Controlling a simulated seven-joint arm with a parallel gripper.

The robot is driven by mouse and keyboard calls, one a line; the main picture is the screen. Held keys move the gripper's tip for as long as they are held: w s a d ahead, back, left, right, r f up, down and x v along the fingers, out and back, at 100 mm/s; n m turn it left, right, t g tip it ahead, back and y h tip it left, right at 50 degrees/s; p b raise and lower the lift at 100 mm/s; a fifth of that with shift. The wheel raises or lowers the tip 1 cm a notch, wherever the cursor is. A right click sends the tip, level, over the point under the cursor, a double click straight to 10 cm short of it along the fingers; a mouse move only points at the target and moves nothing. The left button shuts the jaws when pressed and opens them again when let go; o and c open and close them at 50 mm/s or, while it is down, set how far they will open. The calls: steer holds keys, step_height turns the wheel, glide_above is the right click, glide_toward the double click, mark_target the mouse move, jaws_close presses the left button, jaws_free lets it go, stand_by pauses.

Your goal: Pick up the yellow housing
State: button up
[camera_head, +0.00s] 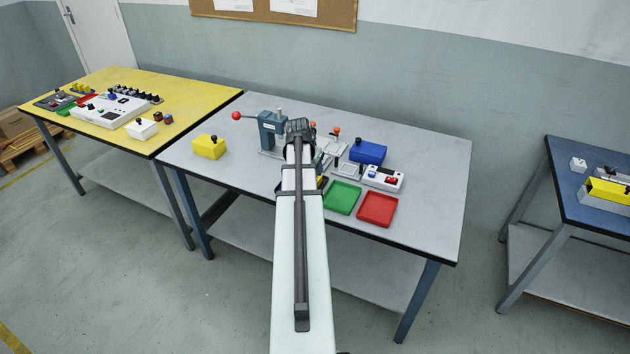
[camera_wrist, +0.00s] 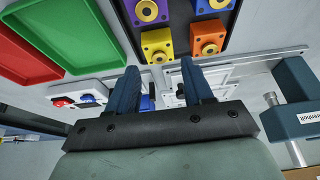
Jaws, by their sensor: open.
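The arm hides the fingertips there.
Green (camera_head: 342,198) and red (camera_head: 378,209) trays, a blue box (camera_head: 369,152) and a white control box (camera_head: 383,178) lie to the right.

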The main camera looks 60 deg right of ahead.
steer(key=shift+x, duration=2.85)
steer(key=shift+s+d, duration=0.1)
steer(key=shift+d, duration=0.05)
steer(key=shift+c, duration=0.4)
steer(key=shift+r, duration=0.1)
steer(key=c, duration=0.7)
